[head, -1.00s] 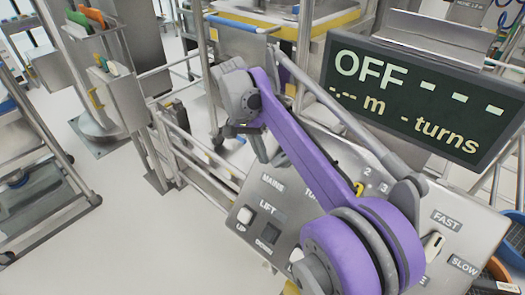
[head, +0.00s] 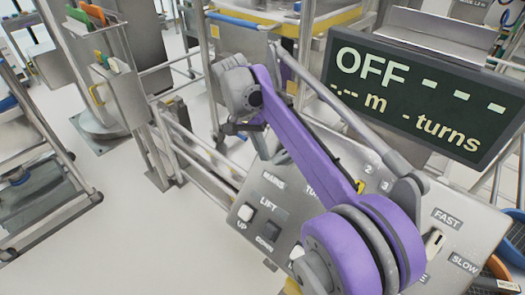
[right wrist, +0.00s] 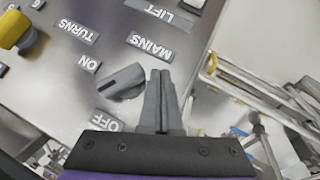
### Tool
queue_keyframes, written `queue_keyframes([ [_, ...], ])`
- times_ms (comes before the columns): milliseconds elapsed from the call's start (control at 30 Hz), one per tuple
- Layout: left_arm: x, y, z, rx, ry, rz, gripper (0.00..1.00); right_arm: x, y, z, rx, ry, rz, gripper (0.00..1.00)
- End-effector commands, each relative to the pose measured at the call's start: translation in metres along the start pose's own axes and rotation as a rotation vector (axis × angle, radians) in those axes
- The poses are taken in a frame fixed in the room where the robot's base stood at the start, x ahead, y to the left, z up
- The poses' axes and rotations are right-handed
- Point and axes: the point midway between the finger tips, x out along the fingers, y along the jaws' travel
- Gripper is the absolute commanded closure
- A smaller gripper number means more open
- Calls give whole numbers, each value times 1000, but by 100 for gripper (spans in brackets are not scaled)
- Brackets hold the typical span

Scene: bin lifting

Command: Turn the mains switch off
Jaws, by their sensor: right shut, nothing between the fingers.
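The mains switch (right wrist: 122,82) is a grey rotary knob on the metal control panel, seen upside down in the right wrist view. The MAINS label (right wrist: 150,46), ON label (right wrist: 89,62) and OFF label (right wrist: 108,121) surround it. Its dark-marked end points between ON and OFF. My right gripper (right wrist: 162,76) is shut and empty, its fingertips close beside the knob's right end; I cannot tell whether they touch. In the head view my right gripper (head: 240,129) and purple arm hide the switch; the MAINS label (head: 273,180) shows. My left gripper is out of view.
A display (head: 420,95) above the panel (head: 235,212) reads OFF with dashes. The panel also carries lift buttons, a yellow knob (right wrist: 14,30) and a FAST/SLOW switch (head: 433,242). Metal rails (head: 190,150) stand to the left. Open floor (head: 120,240) lies at lower left.

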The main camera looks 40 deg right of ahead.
Motion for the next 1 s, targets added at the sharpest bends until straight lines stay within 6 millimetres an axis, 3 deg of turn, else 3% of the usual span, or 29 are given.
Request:
queue_keyframes([
  [1000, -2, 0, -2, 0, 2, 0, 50, -1, 20, -1, 5, 0, 9, 100],
])
